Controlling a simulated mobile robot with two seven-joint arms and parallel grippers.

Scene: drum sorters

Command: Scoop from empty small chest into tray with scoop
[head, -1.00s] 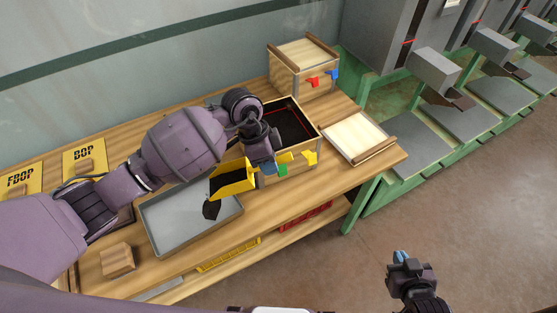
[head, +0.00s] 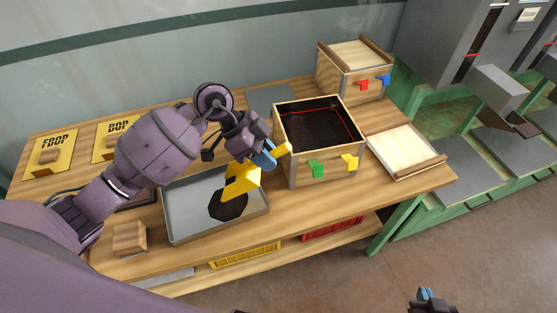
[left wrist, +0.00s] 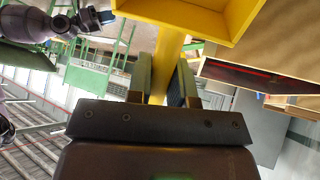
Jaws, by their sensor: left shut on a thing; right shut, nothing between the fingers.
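My left gripper (head: 264,158) is shut on the yellow scoop (head: 241,181), which is tipped over the grey tray (head: 182,230). In the left wrist view the scoop's handle (left wrist: 169,58) runs between the two fingers. A black patch of material (head: 228,206) shows in the tray below the scoop; whether any remains in the scoop is hidden. The open small wooden chest (head: 283,148), with green and yellow tabs, stands right of the tray with dark material (head: 318,128) inside. My right gripper (head: 428,297) is shut and empty, low at the right, away from the table.
A lidded wooden chest (head: 347,88) with red and blue tabs stands behind. A loose lid (head: 402,150) lies right of the open chest. A wooden block (head: 129,238) sits left of the tray. Yellow signs (head: 50,157) lie at the far left. Grey machines stand at right.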

